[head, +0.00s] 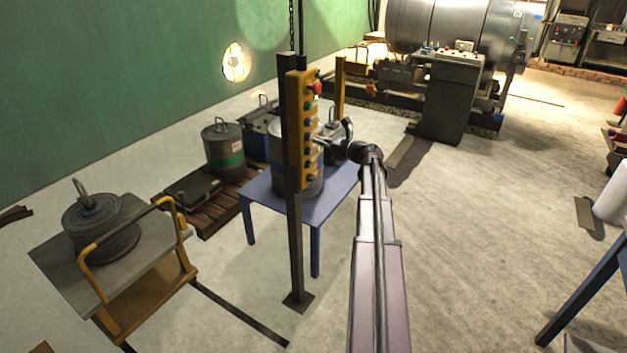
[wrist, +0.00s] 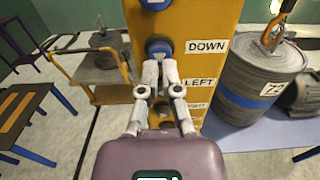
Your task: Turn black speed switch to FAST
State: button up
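The yellow control box (head: 297,130) hangs on a dark post, with several buttons along its right edge, including a red one (head: 316,88). In the wrist view the box (wrist: 205,18) carries the labels DOWN, LEFT and RIGHT. A blue button (wrist: 155,4) shows at the top and a dark-rimmed blue one (wrist: 158,43) beside DOWN. My gripper (wrist: 160,62) is right in front of the box, its tips close together at the lower edge of the button beside DOWN. I cannot tell whether they touch it. I cannot make out the black speed switch or a FAST label.
A blue table (head: 325,200) stands behind the post, bearing a grey drum (wrist: 255,80). A trolley with a yellow handle (head: 137,283) and a cable coil is on the left. A large winch machine (head: 440,25) stands at the back.

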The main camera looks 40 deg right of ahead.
aim_at(313, 178)
jog(key=o, duration=0.7)
jog(key=shift+s+d+f+b, duration=0.1)
jog(key=shift+s+f+b, duration=0.05)
jog(key=shift+f+b, duration=0.2)
jog(key=shift+c, duration=0.2)
jog(key=shift+o, duration=1)
jog(key=s+d+f+m+b, duration=0.1)
jog(key=s+f+b, duration=0.3)
jog(key=f+b, duration=0.4)
jog(key=s+d+f+m+b, duration=0.1)
jog(key=s+d+f+b, duration=0.2)
jog(key=s+f+b, duration=0.2)
notch_tip(313, 178, down, 3)
jog(key=b, duration=0.3)
jog(key=shift+s+d+f+m, duration=0.15)
jog(key=shift+f+m, duration=0.05)
jog(key=shift+m, duration=0.2)
jog(key=shift+s+d+f+b, duration=0.15)
jog(key=shift+s+f+b, duration=0.15)
jog(key=shift+b, duration=0.15)
jog(key=shift+w+r, duration=0.1)
jog(key=shift+w, duration=0.05)
jog(key=x, duration=1.3)
jog(key=shift+w, duration=0.25)
jog(key=c, duration=1.1)
